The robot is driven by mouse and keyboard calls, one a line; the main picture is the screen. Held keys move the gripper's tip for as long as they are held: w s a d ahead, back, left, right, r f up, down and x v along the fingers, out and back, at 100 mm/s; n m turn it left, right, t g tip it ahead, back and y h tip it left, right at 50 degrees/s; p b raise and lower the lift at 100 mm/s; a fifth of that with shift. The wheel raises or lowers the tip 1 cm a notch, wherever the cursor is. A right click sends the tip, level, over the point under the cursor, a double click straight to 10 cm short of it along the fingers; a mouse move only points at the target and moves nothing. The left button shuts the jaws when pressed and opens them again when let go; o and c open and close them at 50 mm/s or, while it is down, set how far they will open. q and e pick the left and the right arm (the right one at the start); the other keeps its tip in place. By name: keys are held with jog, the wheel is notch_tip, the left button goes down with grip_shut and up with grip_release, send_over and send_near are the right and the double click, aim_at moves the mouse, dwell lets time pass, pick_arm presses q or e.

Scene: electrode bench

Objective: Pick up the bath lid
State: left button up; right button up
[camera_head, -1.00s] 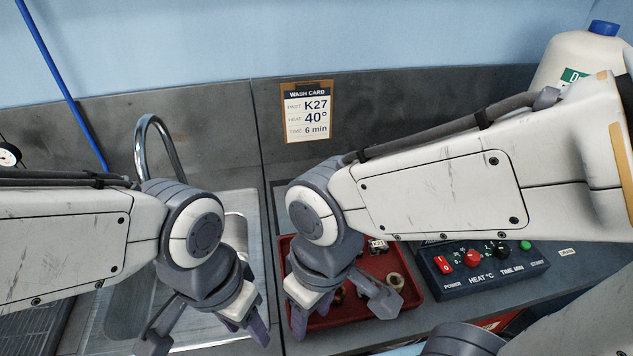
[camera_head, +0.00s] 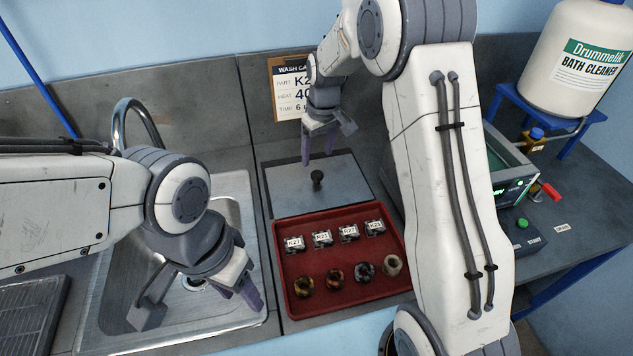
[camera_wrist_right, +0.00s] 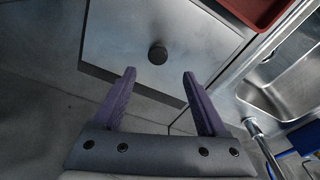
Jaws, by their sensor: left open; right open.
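The bath lid (camera_head: 290,190) is a flat grey plate with a small dark knob (camera_head: 317,179), lying on the bench behind the red tray. In the right wrist view the lid (camera_wrist_right: 115,45) and its round knob (camera_wrist_right: 157,54) show just beyond my fingertips. My right gripper (camera_head: 318,158) is open and empty above the lid's back part, apart from the knob. Its two purple fingers also show in the right wrist view (camera_wrist_right: 158,75). My left gripper (camera_head: 225,312) is open and empty over the sink's right side.
The red tray (camera_head: 297,311) holds several labelled parts and rings. The sink (camera_head: 235,187) with its tap (camera_head: 128,104) lies to the left. A bath cleaner jug (camera_head: 575,75) on a blue stand is at right. The wash card (camera_head: 284,85) hangs behind my right gripper.

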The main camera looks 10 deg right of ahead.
aim_at(317, 173)
notch_tip(317, 173, down, 4)
jog(key=shift+w+a+r+p, duration=0.1)
jog(key=shift+r+p, duration=0.1)
jog(key=shift+p, duration=0.1)
jog(key=shift+f+p, duration=0.35)
jog(key=shift+f, duration=0.2)
jog(key=f, duration=0.1)
jog(key=f+p, duration=0.1)
jog(key=f, duration=0.1)
jog(key=shift+w+d+f, duration=0.2)
jog(key=shift+w+f, duration=0.1)
jog(key=shift+f, duration=0.4)
jog(key=shift+w+r, duration=0.1)
grip_shut()
